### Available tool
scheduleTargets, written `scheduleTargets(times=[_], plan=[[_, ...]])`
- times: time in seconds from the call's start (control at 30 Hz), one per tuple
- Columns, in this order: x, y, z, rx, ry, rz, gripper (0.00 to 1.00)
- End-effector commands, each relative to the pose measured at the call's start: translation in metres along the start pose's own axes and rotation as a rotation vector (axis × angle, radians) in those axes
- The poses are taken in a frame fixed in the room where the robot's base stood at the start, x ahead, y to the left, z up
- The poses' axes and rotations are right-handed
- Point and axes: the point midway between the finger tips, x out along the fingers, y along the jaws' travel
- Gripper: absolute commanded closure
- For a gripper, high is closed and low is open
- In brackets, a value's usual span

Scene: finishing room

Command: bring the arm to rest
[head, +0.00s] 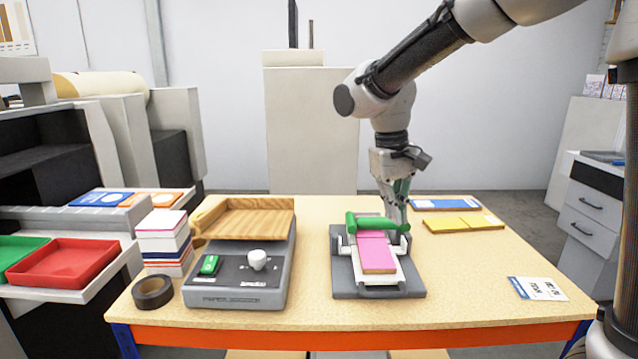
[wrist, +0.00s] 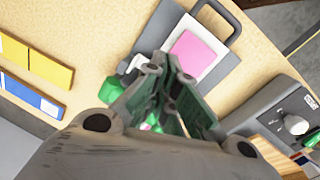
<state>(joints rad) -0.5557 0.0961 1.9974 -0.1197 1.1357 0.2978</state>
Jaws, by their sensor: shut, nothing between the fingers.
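My gripper (head: 402,218) points down over the table, its fingers shut with nothing between them; in the wrist view its fingers (wrist: 168,85) come together over the table. In the head view its fingertips are beside the right end of a green bar (head: 372,223) on a small grey press. I cannot tell whether they touch it. The grey press (head: 343,285) holds a white plate with a pink pad (head: 377,255); the pink pad also shows in the wrist view (wrist: 192,55). My arm reaches in from the upper right and bends down at the wrist.
On the table (head: 315,313) stand a grey machine with a wooden tray (head: 247,222), a stack of cards (head: 163,235) and a tape roll (head: 152,291). Yellow (head: 462,223) and blue (head: 445,204) pads and a printed card (head: 537,289) lie right. Red (head: 66,262) and green trays stand left.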

Motion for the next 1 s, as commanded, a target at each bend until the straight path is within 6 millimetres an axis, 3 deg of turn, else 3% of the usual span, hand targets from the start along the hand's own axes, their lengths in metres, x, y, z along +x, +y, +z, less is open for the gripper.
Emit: scheduleTargets(times=[0.03,0.2,0.3,0.43,0.5,0.67,1.0], plan=[[-0.002,0.022,0.028,-0.018,0.031,-0.03,1.0],[0.005,0.071,0.116,-0.03,0.142,-0.094,1.0],[0.012,0.091,0.166,0.049,0.207,-0.111,1.0],[0.018,0.109,0.218,0.176,0.279,-0.113,1.0],[0.015,0.117,0.234,0.23,0.323,-0.104,1.0],[-0.002,0.133,0.251,0.318,0.409,-0.079,1.0],[-0.002,0.137,0.253,0.339,0.408,-0.075,1.0]])
